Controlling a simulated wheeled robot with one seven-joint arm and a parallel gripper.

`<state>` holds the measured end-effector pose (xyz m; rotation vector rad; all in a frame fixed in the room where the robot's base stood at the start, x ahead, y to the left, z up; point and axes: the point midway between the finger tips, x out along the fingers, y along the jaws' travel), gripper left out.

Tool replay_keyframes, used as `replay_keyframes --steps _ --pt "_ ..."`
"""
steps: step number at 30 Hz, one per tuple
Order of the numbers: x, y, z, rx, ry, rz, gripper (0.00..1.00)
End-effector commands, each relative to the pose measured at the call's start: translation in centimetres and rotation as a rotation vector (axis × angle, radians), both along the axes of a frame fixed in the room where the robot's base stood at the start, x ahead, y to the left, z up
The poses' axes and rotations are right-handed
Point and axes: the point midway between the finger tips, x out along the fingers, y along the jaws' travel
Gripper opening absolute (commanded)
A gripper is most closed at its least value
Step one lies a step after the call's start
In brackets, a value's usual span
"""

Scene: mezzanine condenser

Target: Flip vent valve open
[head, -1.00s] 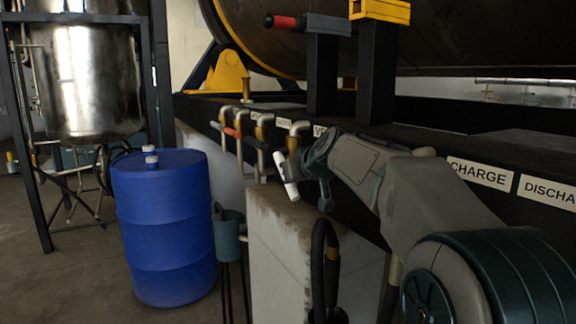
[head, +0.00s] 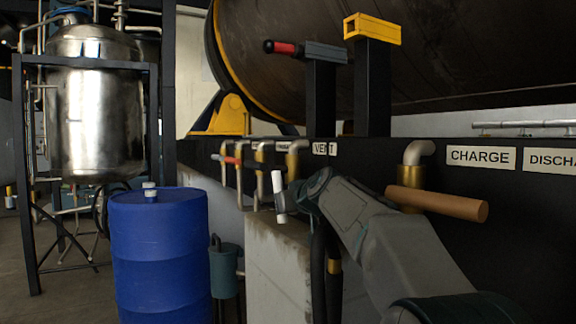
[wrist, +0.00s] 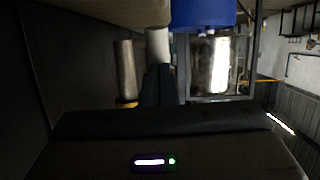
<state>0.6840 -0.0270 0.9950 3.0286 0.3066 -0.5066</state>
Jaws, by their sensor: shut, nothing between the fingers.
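The VENT label (head: 324,148) is on the dark beam, beside a brass valve (head: 297,158) with a grey elbow. A white lever handle (head: 278,190) hangs nearly upright, slightly tilted, below and left of the label. I cannot see clearly how it joins the valve. My gripper (head: 290,196) is beside the white handle on its right, partly hidden by my wrist. In the wrist view, my dark fingers (wrist: 161,85) are shut and empty. Their tips are right at the end of the white handle (wrist: 157,45); I cannot tell whether they touch.
A red handle (head: 230,160) and other pipes are left of the vent valve. A blue drum (head: 160,250) stands at left. A concrete block (head: 272,255) is below the valves.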

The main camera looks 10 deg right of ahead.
Motion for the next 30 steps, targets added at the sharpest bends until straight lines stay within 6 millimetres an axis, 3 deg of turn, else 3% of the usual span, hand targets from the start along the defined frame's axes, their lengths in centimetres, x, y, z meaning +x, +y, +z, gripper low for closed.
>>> replay_keyframes --steps 12,30 --pt "2.2 0.8 -1.6 -0.001 0.003 0.003 0.00" --pt "2.9 1.0 -2.0 0.000 0.004 0.002 0.00"
